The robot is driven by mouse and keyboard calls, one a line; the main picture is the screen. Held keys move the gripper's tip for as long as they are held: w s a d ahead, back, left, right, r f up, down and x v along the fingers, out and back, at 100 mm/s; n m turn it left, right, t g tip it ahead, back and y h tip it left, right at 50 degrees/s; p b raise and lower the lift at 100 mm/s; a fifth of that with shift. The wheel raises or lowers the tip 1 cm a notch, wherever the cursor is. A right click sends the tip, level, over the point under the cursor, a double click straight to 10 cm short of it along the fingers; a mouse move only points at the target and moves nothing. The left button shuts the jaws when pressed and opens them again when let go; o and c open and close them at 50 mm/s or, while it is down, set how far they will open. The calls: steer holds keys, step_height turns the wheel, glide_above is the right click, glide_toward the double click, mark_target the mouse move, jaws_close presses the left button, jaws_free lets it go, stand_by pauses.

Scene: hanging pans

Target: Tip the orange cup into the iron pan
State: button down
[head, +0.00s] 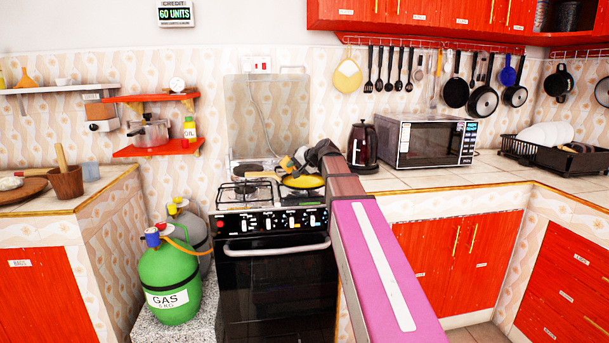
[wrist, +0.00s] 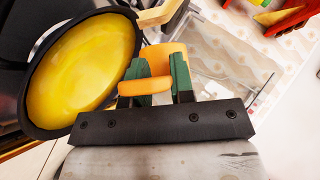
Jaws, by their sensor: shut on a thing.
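The iron pan (wrist: 84,72) is dark-rimmed and holds a yellow layer over its inside; it fills the left of the wrist view. In the head view the pan (head: 303,182) sits on the stove. My gripper (wrist: 160,80) has green fingers shut on the orange cup (wrist: 168,58), with an orange handle piece between them. The cup is just right of the pan's rim; its opening and inside are hidden. In the head view my gripper (head: 297,163) is over the back of the pan, and the cup is hard to make out there.
The stove (head: 272,225) has a raised glass lid (head: 266,105) behind it. A dark kettle (head: 364,147) and a microwave (head: 425,140) stand on the counter to the right. Gas bottles (head: 173,280) stand left of the stove. Pans and utensils hang above.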

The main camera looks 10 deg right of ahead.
mark_target(282, 162)
steer(key=shift+a+f+n+h, duration=0.25)
steer(key=shift+a+n+h, duration=0.25)
steer(key=shift+h, duration=0.3)
steer(key=a+r+h, duration=0.1)
steer(key=a+r+n+h, duration=0.1)
steer(key=a+h, duration=0.1)
steer(key=shift+s+a+r+g, duration=0.1)
steer(key=shift+a+g, duration=0.15)
steer(key=shift+g, duration=0.05)
steer(key=shift+s+a+n+h, duration=0.1)
steer(key=shift+a+n+h, duration=0.9)
steer(key=shift+a+h, duration=0.65)
